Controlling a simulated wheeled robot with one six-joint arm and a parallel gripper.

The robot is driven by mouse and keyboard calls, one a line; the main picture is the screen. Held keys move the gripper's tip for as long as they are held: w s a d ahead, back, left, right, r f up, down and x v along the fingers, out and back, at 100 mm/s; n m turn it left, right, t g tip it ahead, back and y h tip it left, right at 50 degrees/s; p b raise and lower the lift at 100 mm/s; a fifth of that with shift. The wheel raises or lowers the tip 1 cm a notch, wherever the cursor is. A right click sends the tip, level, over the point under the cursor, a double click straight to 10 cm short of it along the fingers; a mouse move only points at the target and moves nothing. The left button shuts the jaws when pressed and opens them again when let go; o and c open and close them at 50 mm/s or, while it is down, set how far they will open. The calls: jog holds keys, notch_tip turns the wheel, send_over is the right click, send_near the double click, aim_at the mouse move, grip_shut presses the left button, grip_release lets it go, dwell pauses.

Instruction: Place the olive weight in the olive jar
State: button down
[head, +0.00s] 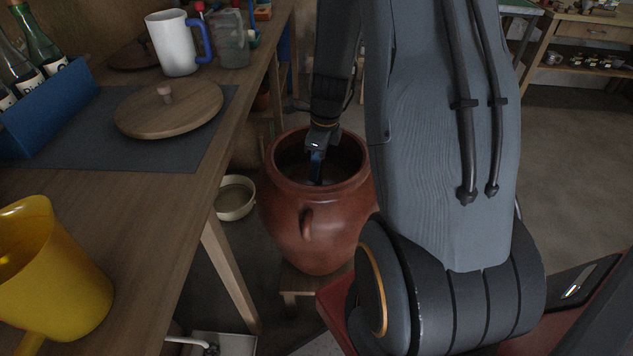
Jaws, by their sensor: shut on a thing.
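A large reddish-brown glazed jar (318,233), which I take to be the olive jar, stands upright on a low wooden stool (298,284) beside the table. Its mouth is open and its inside is dark. My gripper (317,170) reaches down into the mouth of the jar, inside the rim and apart from its near edge. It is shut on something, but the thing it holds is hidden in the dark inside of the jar. I cannot make out the olive weight anywhere in the head view.
The wooden table (160,215) at left bears a round wooden lid (168,110), a yellow jug (48,275), a white mug (176,45) and a blue bottle crate (48,108). A cream bowl (235,198) sits low between table and jar. Floor at right is clear.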

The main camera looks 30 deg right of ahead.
jog(key=shift+f+b, duration=0.3)
jog(key=shift+f, duration=2)
jog(key=shift+f, duration=0.15)
jog(key=c, duration=1.4)
grip_release()
jog(key=shift+c, duration=0.2)
